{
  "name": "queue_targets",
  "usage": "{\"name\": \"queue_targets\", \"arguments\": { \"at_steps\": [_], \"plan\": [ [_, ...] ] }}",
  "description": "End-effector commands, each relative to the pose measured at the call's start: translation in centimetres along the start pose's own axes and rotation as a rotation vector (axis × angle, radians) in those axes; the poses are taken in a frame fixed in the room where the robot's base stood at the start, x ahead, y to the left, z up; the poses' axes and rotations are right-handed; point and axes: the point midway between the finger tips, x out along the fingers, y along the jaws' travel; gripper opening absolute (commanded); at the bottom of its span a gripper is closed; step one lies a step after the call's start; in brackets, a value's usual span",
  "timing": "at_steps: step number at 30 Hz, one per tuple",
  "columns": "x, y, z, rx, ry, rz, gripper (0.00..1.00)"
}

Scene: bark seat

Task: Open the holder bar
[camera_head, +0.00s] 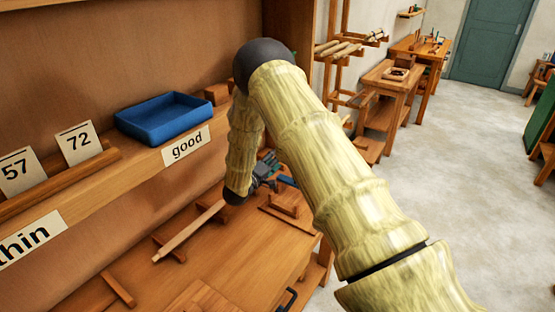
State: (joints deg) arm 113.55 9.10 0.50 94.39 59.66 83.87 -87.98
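My gripper (264,174) is a small dark grey and blue shape at the end of my pale bark-like arm. It is over the right part of the wooden bench (140,272), partly hidden behind the arm, and I cannot tell if its fingers are open or shut. A wooden holder with a raised block (287,205) is on the bench just below and right of the gripper; whether they touch is unclear. A long pale wooden stick (190,232) lies on the bench to the left, resting across a small wooden support (168,247). Which piece is the holder bar is not clear.
A shelf above the bench carries a blue tray (165,118), a "good" label (187,146), and number cards (78,143). Another wooden strip (118,290) lies at the front left. A dark handle (287,299) is at the bench front. Open floor (460,150) is on the right.

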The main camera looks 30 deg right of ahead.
Motion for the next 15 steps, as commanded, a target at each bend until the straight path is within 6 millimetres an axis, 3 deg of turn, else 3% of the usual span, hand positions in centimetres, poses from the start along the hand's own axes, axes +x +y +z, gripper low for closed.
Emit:
{"name": "queue_targets", "arguments": {
  "at_steps": [9,15],
  "plan": [
    [-5.9,0.0,0.0,-0.003,0.002,-0.001,0.47],
    [-8.8,0.0,0.0,-0.002,0.001,-0.001,0.47]
  ]
}}
